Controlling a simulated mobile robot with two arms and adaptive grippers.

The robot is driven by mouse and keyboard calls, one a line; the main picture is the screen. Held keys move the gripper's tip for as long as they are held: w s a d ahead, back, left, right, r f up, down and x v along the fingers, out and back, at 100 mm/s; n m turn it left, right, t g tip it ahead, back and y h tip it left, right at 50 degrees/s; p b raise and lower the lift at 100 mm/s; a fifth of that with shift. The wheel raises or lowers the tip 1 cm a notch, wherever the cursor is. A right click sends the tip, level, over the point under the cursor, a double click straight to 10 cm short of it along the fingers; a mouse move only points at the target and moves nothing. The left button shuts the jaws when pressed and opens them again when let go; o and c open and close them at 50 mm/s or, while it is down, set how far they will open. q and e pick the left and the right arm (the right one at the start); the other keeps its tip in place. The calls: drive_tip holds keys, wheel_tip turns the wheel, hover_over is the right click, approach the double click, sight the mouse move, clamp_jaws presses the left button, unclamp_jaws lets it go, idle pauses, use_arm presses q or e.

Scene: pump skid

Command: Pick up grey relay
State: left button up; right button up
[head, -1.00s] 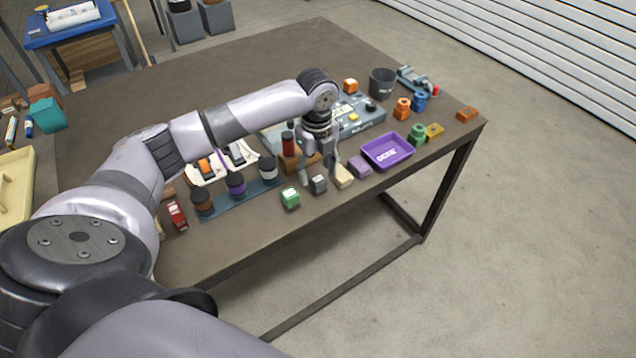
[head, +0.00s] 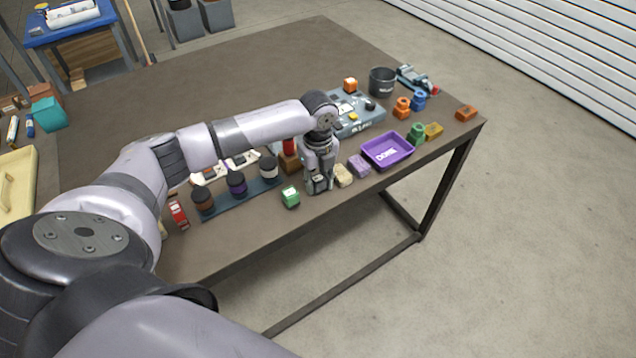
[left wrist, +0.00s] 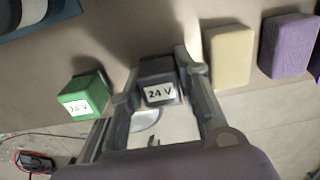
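The grey relay (left wrist: 158,82) is a small dark grey block with a white "24 V" label. It stands near the table's front edge. My left gripper (head: 319,184) is down over it, with one finger on each side. In the head view the fingers mostly hide the relay. It still appears to rest on the table. My right gripper is in neither view.
A green "24 V" block (head: 290,197) stands close on the left. A cream block (head: 343,176) and a purple block (head: 359,166) stand on the right, before the purple tray (head: 400,146). A rack with several dark-topped jars (head: 236,184) lies to the left.

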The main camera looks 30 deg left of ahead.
use_arm(q)
drive_tip(key=c, duration=0.4)
drive_tip(key=shift+r, duration=0.15)
drive_tip(key=shift+c, duration=0.2)
